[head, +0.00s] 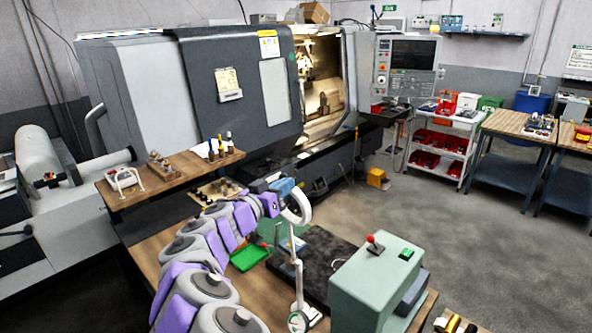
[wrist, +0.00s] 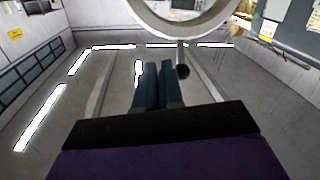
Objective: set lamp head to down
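The lamp head (head: 297,207) is a white ring on top of a white jointed lamp arm (head: 298,268) that stands on the bench. In the head view the ring is tilted up on edge, its face turned sideways. In the wrist view the ring (wrist: 190,24) crosses the top, with a short stem and dark knob (wrist: 183,71) below it. My gripper (head: 284,188) is beside the ring's upper left in the head view. In the wrist view its two blue fingers (wrist: 157,68) lie together, left of the knob, with nothing visible between them. Whether they touch the ring is unclear.
A pale green box with a red-knobbed lever (head: 374,246) stands right of the lamp. A dark mat (head: 318,252) and a green tray (head: 249,257) lie on the bench. A lathe (head: 235,90) stands behind.

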